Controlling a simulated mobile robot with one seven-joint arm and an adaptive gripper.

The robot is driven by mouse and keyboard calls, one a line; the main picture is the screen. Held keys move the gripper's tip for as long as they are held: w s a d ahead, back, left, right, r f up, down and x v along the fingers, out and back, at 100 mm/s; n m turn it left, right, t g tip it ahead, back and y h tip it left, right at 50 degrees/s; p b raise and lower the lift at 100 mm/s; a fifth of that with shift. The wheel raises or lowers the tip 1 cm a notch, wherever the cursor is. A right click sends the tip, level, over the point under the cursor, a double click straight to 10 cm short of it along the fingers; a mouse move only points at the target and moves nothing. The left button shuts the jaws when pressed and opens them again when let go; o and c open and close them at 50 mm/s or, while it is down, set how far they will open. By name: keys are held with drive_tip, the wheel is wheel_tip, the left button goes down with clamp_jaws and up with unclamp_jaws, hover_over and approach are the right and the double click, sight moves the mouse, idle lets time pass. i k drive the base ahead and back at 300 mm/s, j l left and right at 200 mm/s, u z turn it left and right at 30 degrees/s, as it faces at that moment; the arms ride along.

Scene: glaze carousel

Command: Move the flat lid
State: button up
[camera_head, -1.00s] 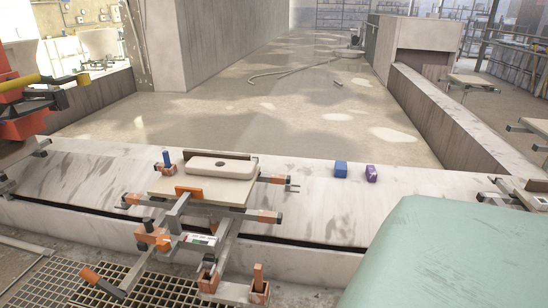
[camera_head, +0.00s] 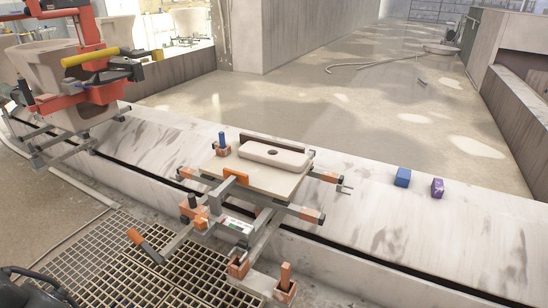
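The flat lid (camera_head: 273,154) is a pale, rounded slab with a small oval hole near its middle. It lies flat on a beige board (camera_head: 262,180) on top of a metal stand with orange fittings, near the middle of the view. A dark upright strip stands just behind the lid. A short blue peg (camera_head: 222,139) rises at the board's left corner. My gripper cannot be made out in this view. Nothing is seen touching the lid from above.
A blue block (camera_head: 402,177) and a purple block (camera_head: 437,188) sit on the pale ledge right of the stand. A red and yellow clamp machine (camera_head: 90,65) holds a pale basin at left. A grating (camera_head: 85,265) covers the near floor. A dark object (camera_head: 35,287) shows bottom left.

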sight(291, 161)
drive_tip(key=i+z, duration=0.4)
drive_tip(key=i+j+z, duration=0.25)
drive_tip(key=i+z, duration=0.2)
